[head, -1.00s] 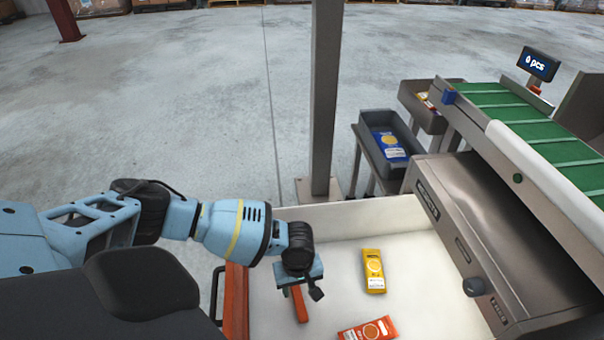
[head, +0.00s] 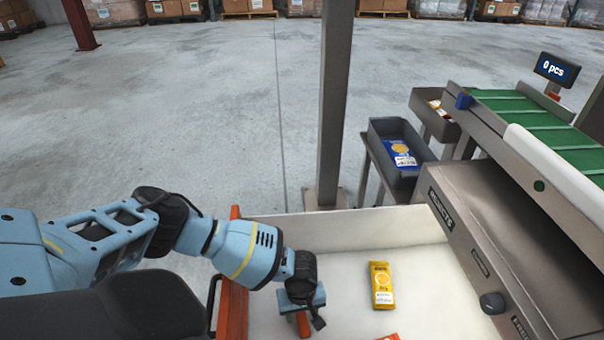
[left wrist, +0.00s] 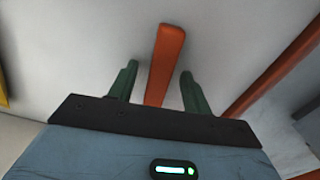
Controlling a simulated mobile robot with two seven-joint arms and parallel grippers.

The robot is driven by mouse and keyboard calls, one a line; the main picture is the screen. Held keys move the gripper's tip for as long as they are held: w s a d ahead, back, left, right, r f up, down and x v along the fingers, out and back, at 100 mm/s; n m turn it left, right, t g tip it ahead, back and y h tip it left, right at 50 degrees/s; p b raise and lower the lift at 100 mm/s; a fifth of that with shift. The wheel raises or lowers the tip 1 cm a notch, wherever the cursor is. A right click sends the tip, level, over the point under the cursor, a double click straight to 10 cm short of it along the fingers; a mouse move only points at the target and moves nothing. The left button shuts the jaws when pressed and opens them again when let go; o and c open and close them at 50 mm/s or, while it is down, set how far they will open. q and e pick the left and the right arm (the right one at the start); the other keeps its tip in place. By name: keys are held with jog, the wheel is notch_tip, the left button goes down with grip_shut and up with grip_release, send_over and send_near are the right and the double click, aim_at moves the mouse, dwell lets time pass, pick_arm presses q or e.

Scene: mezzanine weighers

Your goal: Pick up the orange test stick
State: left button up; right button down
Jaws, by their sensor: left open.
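The orange test stick (left wrist: 165,62) lies on the white surface in the left wrist view, its near end running between my gripper's fingers. In the head view a short part of the stick (head: 303,324) shows below my gripper. My left gripper (left wrist: 155,84) is open, with one green finger on each side of the stick and a gap on both sides. In the head view the left gripper (head: 304,312) points down over the white tray (head: 345,265). My right gripper is not in view.
A yellow packet (head: 381,285) lies on the tray right of my gripper, and a red-orange packet (head: 390,337) shows at the bottom edge. An orange rail (head: 233,290) borders the tray's left side. A grey machine (head: 490,250) stands at right; a post (head: 335,110) rises behind.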

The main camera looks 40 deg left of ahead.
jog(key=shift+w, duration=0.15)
pick_arm(q)
jog(key=shift+c, duration=0.6)
grip_shut()
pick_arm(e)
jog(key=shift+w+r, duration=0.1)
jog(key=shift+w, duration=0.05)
pick_arm(q)
jog(key=shift+r, duration=0.15)
